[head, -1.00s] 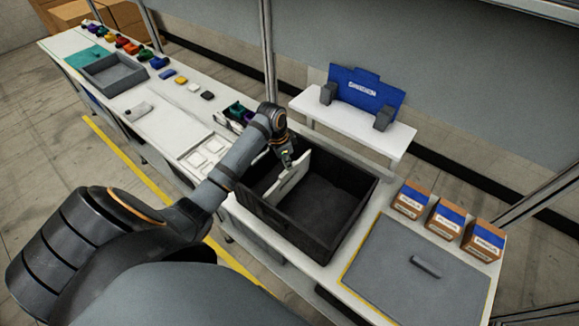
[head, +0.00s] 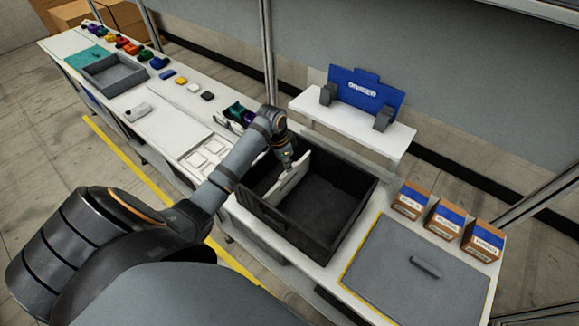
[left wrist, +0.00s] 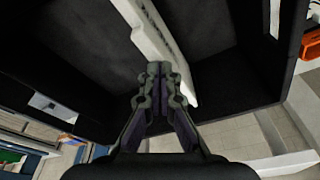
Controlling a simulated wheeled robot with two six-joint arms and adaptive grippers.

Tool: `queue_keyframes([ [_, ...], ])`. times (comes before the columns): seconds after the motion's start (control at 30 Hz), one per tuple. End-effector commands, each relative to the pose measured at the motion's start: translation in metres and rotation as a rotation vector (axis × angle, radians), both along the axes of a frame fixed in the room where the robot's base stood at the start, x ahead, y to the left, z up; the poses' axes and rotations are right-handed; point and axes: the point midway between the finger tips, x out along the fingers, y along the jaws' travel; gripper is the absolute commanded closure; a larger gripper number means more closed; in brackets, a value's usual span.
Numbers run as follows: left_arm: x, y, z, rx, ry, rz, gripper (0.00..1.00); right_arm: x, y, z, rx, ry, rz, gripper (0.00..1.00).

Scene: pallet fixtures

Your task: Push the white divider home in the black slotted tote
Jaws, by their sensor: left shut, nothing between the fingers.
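The black tote (head: 350,222) stands on the white bench, open at the top. The white divider (head: 291,178) stands inside it, crossing the tote left of its middle. Its top edge sits at about the height of the tote rim. My left gripper (head: 287,168) is shut and empty at the divider's top edge. In the left wrist view my closed left fingertips (left wrist: 158,70) lie against or just over the divider (left wrist: 158,40); I cannot tell if they touch. The divider's lower edge and the slots are hidden. My right gripper is not in view.
Three brown and blue boxes (head: 444,221) and a grey mat (head: 415,272) with a grey bar lie right of the tote. A grey tray (head: 113,73) and several coloured items lie at the far left. A blue panel (head: 365,94) stands on a white shelf behind.

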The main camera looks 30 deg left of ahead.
Motion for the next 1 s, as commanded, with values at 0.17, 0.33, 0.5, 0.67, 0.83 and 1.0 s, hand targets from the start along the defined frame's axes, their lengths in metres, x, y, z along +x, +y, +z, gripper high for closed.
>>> queue_keyframes([
  [0.17, 0.0, 0.0, 0.017, 0.001, -0.001, -0.001, 1.0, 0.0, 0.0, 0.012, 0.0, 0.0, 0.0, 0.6],
  [0.33, 0.001, 0.001, 0.03, 0.001, -0.002, 0.0, 1.0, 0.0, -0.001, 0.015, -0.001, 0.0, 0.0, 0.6],
  [0.5, 0.001, 0.0, 0.046, 0.001, -0.003, -0.001, 1.0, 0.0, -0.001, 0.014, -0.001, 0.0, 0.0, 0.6],
  [0.67, 0.001, 0.001, 0.061, 0.001, -0.002, 0.0, 1.0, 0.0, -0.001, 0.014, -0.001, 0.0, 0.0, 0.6],
  [0.83, 0.0, 0.0, 0.07, 0.0, -0.001, -0.001, 1.0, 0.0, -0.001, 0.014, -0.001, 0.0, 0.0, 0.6],
  [1.0, 0.0, 0.0, 0.071, 0.0, 0.0, 0.0, 1.0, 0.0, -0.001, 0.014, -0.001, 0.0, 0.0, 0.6],
])
